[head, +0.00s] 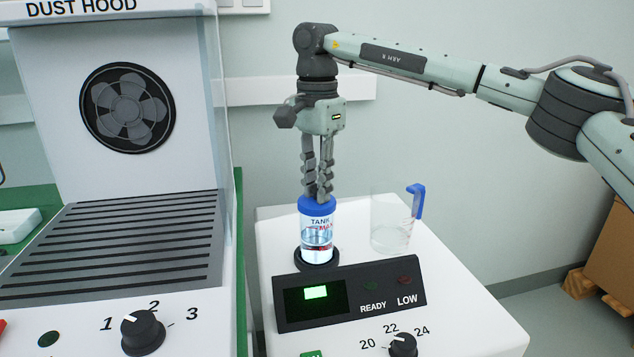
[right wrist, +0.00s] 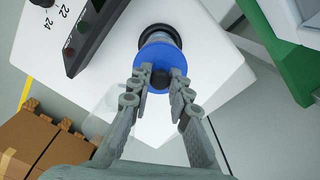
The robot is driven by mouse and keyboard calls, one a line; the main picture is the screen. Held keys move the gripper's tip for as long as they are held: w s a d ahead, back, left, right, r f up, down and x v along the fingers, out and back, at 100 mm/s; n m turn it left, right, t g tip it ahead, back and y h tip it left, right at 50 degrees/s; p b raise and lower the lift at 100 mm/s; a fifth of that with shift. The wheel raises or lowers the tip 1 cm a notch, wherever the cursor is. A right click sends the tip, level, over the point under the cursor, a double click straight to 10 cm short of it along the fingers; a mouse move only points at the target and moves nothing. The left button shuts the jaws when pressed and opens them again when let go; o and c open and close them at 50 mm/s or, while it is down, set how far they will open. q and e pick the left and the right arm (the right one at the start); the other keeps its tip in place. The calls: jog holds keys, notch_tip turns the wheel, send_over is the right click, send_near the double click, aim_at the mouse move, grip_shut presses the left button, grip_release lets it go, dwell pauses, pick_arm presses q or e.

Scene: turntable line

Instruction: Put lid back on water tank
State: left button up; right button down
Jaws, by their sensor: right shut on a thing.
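The water tank (head: 317,238) is a clear cylinder marked "TANK" with water inside, upright on a dark round base on the white machine. The blue lid (head: 316,205) sits at the top of the tank, and it also shows in the right wrist view (right wrist: 178,68). My right gripper (head: 317,192) comes down from above, its fingers shut on the dark knob (right wrist: 160,79) of the lid. The lid looks level with the tank's top; whether it is fully seated is hard to tell. My left gripper is in neither view.
A clear jug (head: 391,222) with a blue handle stands right of the tank. The control panel (head: 350,291) with a green display and READY and LOW lamps is in front. The dust hood (head: 222,150) stands at left. Cardboard boxes (right wrist: 40,140) lie beyond the machine.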

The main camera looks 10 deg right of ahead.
dwell(0.4)
jog(key=c, duration=0.9)
grip_release()
jog(key=shift+o, duration=0.2)
jog(key=shift+r+p, duration=1.1)
jog(key=shift+r, duration=2.4)
grip_shut()
